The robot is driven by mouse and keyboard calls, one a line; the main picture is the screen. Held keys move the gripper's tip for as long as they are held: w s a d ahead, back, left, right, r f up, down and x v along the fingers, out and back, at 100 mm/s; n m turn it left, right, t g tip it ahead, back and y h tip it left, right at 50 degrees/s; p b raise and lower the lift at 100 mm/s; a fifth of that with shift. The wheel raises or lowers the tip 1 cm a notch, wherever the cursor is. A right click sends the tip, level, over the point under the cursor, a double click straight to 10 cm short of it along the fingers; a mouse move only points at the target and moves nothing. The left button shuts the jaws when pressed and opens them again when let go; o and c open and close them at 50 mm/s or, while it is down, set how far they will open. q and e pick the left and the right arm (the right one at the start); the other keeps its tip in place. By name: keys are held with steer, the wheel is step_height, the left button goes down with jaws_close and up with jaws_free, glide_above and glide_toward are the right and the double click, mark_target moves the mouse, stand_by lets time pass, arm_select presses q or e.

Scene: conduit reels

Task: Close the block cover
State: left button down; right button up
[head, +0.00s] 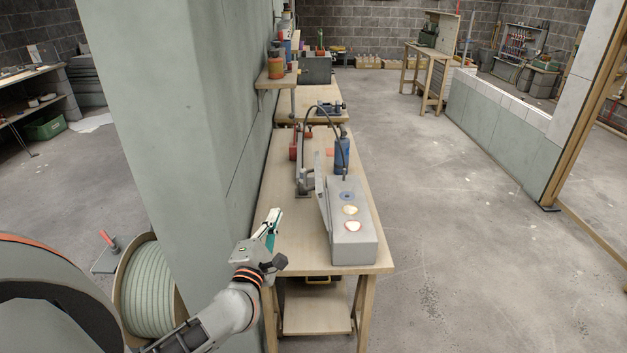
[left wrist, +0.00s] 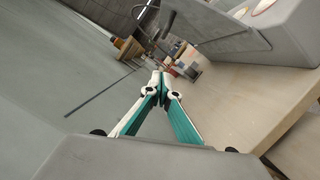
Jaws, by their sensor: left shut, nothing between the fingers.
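The grey block (head: 354,240) sits on the near end of the wooden workbench, with two bright round recesses and a blue-grey round one in its top. Its cover (head: 321,196) looks like a thin grey panel standing up along the block's left edge, open. My left gripper (head: 273,217) is over the bench's left edge, left of the cover and apart from it. Its teal-and-white fingers are shut and empty; the fingertips (left wrist: 160,78) meet in the left wrist view. There, grey block or cover surfaces (left wrist: 240,45) fill the upper right. My right gripper is out of view.
A blue bottle-like cylinder (head: 342,153) and a dark curved hose stand behind the block on the workbench (head: 277,190). A green-grey wall (head: 190,120) runs close along the bench's left. The floor (head: 440,220) to the right is clear.

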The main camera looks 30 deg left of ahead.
arm_select(q)
steer(key=w+r, duration=0.2)
steer(key=w, duration=0.9)
steer(key=shift+w+a+r+p, duration=0.15)
steer(key=shift+w+r+p, duration=0.05)
steer(key=shift+r+p, duration=0.15)
steer(key=shift+w+r, duration=0.1)
steer(key=shift+w, duration=0.05)
